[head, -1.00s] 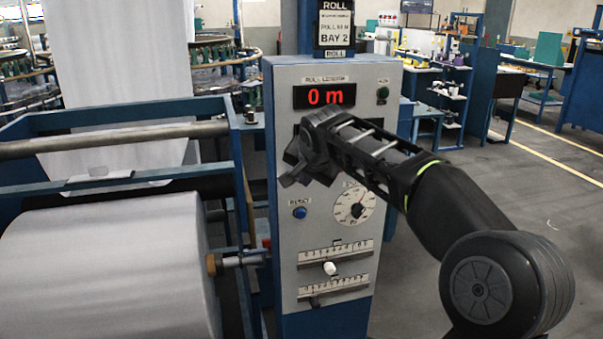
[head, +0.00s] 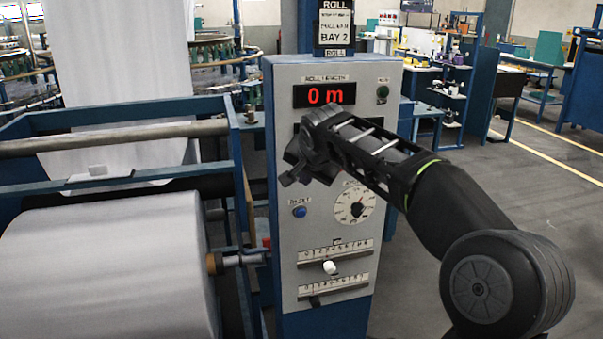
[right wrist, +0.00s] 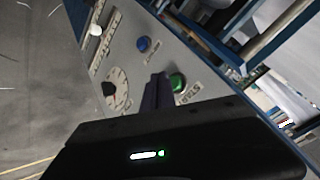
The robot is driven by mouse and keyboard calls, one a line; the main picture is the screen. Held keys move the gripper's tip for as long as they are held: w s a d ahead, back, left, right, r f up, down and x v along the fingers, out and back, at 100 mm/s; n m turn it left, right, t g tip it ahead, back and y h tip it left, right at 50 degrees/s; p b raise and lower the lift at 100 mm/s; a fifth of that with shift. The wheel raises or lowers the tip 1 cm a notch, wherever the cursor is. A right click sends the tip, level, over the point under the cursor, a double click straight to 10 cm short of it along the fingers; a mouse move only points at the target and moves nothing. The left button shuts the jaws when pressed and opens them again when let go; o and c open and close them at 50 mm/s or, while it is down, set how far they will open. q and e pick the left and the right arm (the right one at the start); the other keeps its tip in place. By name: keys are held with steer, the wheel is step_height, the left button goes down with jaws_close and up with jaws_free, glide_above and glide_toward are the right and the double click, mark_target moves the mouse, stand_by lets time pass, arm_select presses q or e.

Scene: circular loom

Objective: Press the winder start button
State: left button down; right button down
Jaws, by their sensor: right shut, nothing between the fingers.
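The winder control panel (head: 285,247) stands upright in the middle of the head view. My right gripper (head: 288,180) is shut and empty in front of it, below the display, and covers part of the panel. The green start button (right wrist: 178,82) shows in the right wrist view, just right of the shut fingers (right wrist: 158,88). In the head view the button is hidden behind my gripper. I cannot tell whether the fingertips touch the panel; they look beside the button, not on it. My left gripper is not in view.
A blue reset button (head: 300,212), a dial (head: 354,204) and a white slider knob (head: 330,268) sit lower. A large white roll (head: 105,270) lies at the left.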

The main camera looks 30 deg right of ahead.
steer(key=shift+w, duration=0.15)
stand_by(0.6)
steer(key=shift+w+d, duration=0.15)
steer(key=shift+w, duration=0.1)
steer(key=shift+w+d+p, duration=0.15)
steer(key=shift+w+p, duration=0.3)
steer(key=shift+p, duration=0.05)
stand_by(0.7)
steer(key=shift+s+a+b, duration=0.3)
steer(key=shift+s+b, duration=0.5)
steer(key=shift+s, duration=0.05)
